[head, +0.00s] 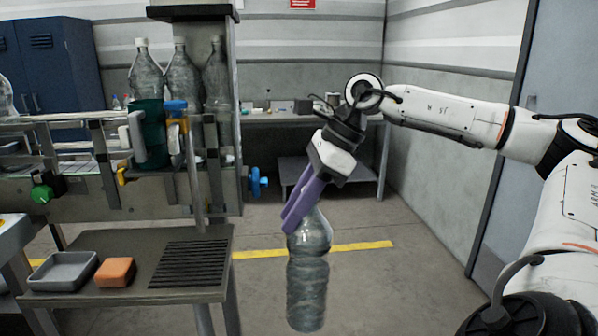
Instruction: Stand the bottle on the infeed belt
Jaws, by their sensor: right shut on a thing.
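A clear plastic bottle (307,275) hangs upright in the middle of the head view, in the air over the floor. My right gripper (297,211) has purple fingers and is shut on the bottle's upper part; the fingers hide its neck. The bottle is to the right of the labelling machine (90,195) and apart from it. Several clear bottles (181,75) stand upright on the machine, behind a dark green cylinder (150,131). I cannot tell which part of the machine is the infeed belt. My left gripper is not in view.
A low side table (140,282) holds a grey tray (63,270), an orange block (115,272) and a black ribbed grate (188,263). A blue knob (258,182) sticks out from the machine's right end. A workbench (285,118) stands at the back. Floor around the bottle is clear.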

